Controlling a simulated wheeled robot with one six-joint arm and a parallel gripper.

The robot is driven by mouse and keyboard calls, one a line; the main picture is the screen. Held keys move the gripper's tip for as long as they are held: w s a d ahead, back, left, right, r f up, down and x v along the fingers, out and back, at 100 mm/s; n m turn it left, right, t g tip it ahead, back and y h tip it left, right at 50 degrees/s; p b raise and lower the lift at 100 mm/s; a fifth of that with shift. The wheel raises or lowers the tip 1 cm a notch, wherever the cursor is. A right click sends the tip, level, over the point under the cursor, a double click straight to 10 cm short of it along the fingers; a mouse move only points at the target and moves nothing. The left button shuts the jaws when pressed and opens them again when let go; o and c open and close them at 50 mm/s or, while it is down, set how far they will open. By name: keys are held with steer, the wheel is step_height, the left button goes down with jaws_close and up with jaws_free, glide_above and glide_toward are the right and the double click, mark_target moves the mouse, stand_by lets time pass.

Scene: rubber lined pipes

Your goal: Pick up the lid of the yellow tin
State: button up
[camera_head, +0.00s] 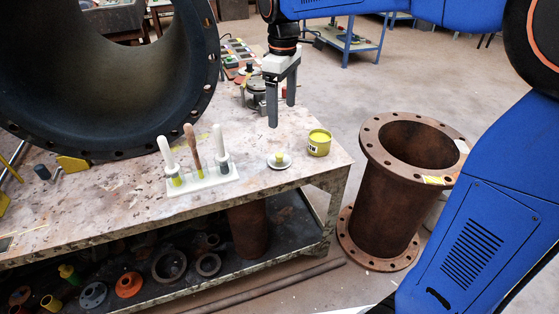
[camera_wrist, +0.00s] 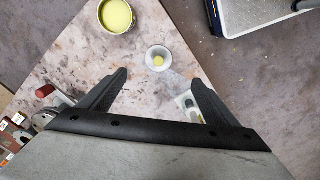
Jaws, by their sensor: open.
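In the wrist view the disc (camera_wrist: 158,58) sits ahead of and between the fingertips. My gripper (camera_head: 281,114) is open and empty, pointing down above the table, apart from both.
A white rack (camera_head: 202,178) with three upright handled tools stands left of the disc. A big dark flanged pipe (camera_head: 110,80) fills the table's left. Small metal parts (camera_head: 256,95) lie behind my gripper. A rusty flanged pipe (camera_head: 385,195) stands on the floor to the right.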

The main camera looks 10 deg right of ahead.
mark_target(281, 155)
steer(key=f, duration=1.7)
steer(key=shift+w+a+f, duration=0.1)
steer(key=shift+w+f, duration=0.15)
steer(key=c, duration=1.1)
